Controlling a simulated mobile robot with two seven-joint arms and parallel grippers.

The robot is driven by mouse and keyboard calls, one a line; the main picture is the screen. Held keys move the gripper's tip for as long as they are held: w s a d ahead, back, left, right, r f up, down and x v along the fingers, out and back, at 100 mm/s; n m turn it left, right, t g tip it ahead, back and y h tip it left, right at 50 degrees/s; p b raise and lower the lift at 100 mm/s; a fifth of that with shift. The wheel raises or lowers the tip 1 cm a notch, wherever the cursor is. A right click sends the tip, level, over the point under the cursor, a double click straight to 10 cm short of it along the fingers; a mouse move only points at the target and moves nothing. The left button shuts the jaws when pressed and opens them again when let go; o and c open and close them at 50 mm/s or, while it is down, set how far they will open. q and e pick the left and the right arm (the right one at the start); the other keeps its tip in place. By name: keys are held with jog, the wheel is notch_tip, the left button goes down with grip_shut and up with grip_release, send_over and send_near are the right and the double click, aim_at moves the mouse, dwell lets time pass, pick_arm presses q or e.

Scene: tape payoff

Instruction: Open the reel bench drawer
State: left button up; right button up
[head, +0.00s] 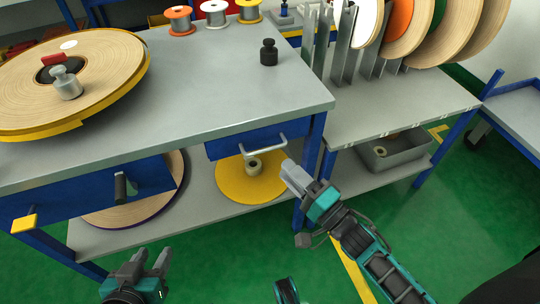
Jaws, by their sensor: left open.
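The reel bench (205,95) has a grey top and a blue frame. A blue drawer front (228,149) with a pale grey bar handle (254,146) sits under the top's right part and looks closed. A wider blue front (75,197) at the left carries a black handle (120,188). My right gripper (287,166) is just below and right of the bar handle, apart from it as far as I can see; its finger gap is not clear. My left gripper (152,262) is open and empty, low in front of the bench.
A large tape reel (110,75) with a metal weight (66,84) lies on the bench. A black weight (269,52) and small spools (214,12) stand further back. A yellow disc (235,185) lies on the lower shelf. A rack with upright reels (410,30) is at right.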

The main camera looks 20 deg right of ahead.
jog(key=b+x, duration=0.1)
jog(key=x, duration=0.6)
jog(key=shift+s, duration=0.1)
grip_shut()
dwell(1.2)
